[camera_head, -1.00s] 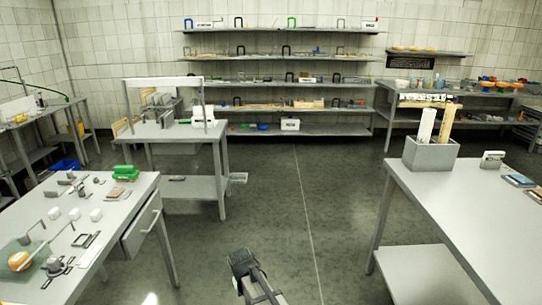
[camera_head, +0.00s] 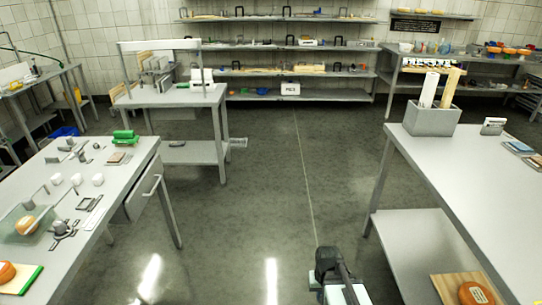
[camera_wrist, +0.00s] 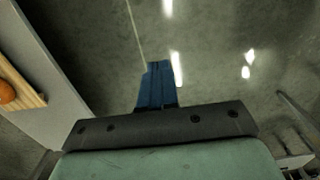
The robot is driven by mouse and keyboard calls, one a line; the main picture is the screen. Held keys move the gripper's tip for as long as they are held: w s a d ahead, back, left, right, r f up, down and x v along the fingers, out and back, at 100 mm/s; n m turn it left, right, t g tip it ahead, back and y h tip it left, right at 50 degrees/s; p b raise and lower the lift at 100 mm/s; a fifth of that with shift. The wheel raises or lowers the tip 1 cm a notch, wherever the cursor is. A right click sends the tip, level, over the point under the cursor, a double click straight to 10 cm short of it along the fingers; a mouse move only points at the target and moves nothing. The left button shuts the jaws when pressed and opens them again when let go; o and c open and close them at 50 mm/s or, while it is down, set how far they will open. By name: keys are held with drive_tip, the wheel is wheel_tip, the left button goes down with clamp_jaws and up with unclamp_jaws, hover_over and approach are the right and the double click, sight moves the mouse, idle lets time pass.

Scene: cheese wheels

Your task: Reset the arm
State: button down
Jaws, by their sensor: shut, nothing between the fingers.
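My gripper (camera_wrist: 157,85) shows in the wrist view as two blue fingers pressed together, shut and empty over the bare floor. In the head view the dark end of my arm (camera_head: 333,264) shows at the bottom, right of centre, between the two tables. It is apart from everything around it. The fingers cannot be made out in the head view.
A cheese wheel (camera_head: 476,294) on a wooden board (camera_head: 447,284) lies on the right table's lower shelf; the wheel also shows in the wrist view (camera_wrist: 6,92). The right table (camera_head: 470,190) and cluttered left table (camera_head: 125,178) flank open floor (camera_head: 260,215).

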drive_tip(key=s+f+g, duration=0.3)
drive_tip(key=s+f, duration=0.6)
drive_tip(key=s, duration=0.5)
drive_tip(key=s+f+g, duration=0.3)
drive_tip(key=s+f, duration=0.7)
drive_tip(key=s, duration=0.4)
drive_tip(key=shift+s, duration=0.25)
drive_tip(key=shift+r, duration=0.1)
